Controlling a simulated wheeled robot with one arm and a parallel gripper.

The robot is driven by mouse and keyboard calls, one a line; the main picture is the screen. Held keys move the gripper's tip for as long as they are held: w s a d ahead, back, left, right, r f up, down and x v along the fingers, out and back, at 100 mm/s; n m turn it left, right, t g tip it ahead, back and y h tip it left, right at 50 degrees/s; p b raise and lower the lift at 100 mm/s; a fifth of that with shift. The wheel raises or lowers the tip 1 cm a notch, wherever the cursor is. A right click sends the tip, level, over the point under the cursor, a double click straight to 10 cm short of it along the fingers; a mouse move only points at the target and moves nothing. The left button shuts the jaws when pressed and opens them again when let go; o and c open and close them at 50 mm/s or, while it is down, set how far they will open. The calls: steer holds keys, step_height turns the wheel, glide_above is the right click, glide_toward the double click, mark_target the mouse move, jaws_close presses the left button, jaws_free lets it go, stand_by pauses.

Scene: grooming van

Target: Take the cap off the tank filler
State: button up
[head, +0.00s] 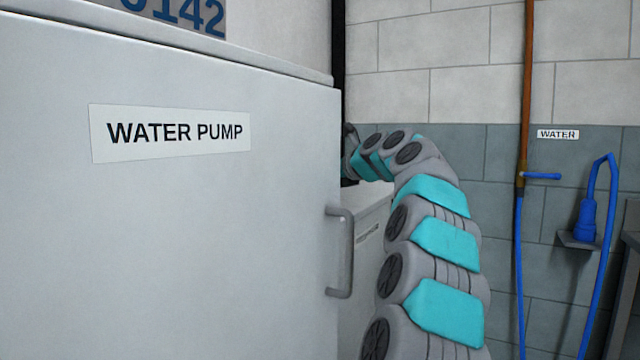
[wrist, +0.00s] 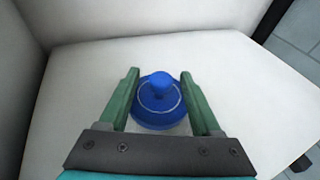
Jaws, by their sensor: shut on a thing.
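The blue cap (wrist: 155,110) shows in the wrist view as a round disc with a pale ring and a raised knob in its middle. It is over a white surface (wrist: 235,75). My gripper (wrist: 160,76) has its two green fingers on either side of the cap and is shut on it. I cannot tell whether the cap is seated on the filler or raised from it; the filler itself is hidden beneath. In the head view my arm bends behind the large door, and the cap is hidden there.
In the head view a grey door labelled WATER PUMP (head: 60,230), with a handle (head: 346,252), fills the left. A white cabinet (head: 366,222) shows behind it. A blue hose (head: 519,270) and a blue nozzle (head: 586,222) are at the right wall. White walls (wrist: 75,15) border the surface.

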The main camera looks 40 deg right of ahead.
steer(key=shift+f, duration=0.4)
jaws_close()
steer(key=shift+f, duration=0.15)
steer(key=shift+r, duration=1.9)
